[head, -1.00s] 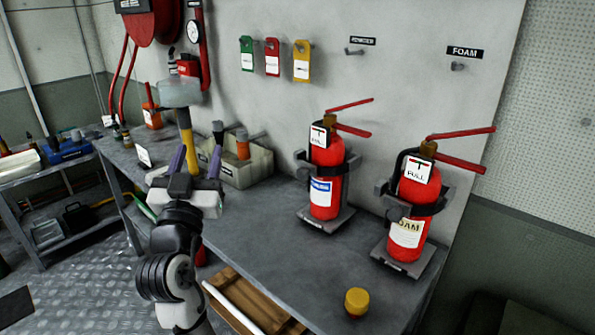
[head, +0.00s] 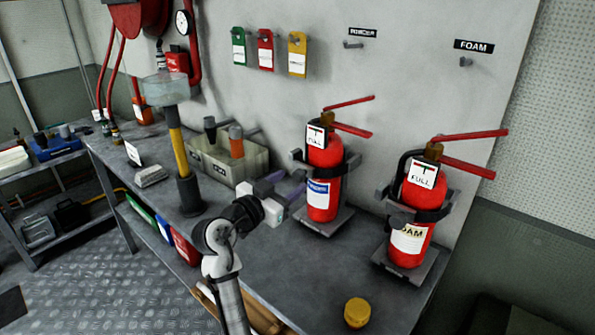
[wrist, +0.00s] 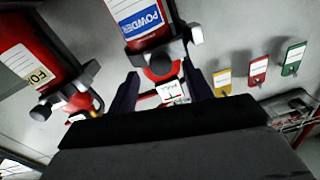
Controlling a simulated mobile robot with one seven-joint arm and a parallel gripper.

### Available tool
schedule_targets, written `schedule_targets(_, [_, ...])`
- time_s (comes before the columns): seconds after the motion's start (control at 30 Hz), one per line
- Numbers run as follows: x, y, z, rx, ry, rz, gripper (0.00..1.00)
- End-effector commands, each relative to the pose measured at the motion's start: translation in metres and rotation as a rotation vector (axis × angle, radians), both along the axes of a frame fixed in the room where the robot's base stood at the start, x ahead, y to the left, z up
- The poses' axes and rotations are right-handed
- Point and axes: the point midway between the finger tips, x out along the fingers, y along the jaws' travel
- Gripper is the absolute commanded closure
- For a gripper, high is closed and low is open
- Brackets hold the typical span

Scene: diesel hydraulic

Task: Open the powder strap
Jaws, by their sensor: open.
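The powder extinguisher (head: 322,200) is red with a blue-banded label and stands in a grey wall bracket left of the foam extinguisher. Its dark strap (head: 330,172) runs around the body between grey bracket arms and looks closed. My gripper (head: 288,183) is just left of the powder extinguisher, open and empty, fingers pointing towards it. In the wrist view the powder extinguisher (wrist: 145,18) hangs inverted at top centre, beyond the two dark fingers (wrist: 160,85). The fingers appear apart from the strap.
The foam extinguisher (head: 410,240) stands to the right in its own bracket. A yellow-capped item (head: 357,312) sits near the bench front. A yellow-handled mallet (head: 178,145) and a grey bin (head: 228,165) stand left. Coloured tags (head: 266,50) hang above.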

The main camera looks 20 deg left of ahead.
Motion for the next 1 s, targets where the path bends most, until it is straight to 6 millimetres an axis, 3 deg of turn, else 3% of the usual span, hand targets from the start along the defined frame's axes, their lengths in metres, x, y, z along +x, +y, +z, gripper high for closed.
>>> schedule_targets(0.23, [0.034,-0.011,0.001,-0.001,0.001,0.0,0.5])
schedule_targets(0.63, [0.041,-0.012,0.0,0.001,0.0,0.002,0.5])
schedule_targets(1.0, [0.041,-0.012,0.0,0.001,-0.001,0.002,0.97])
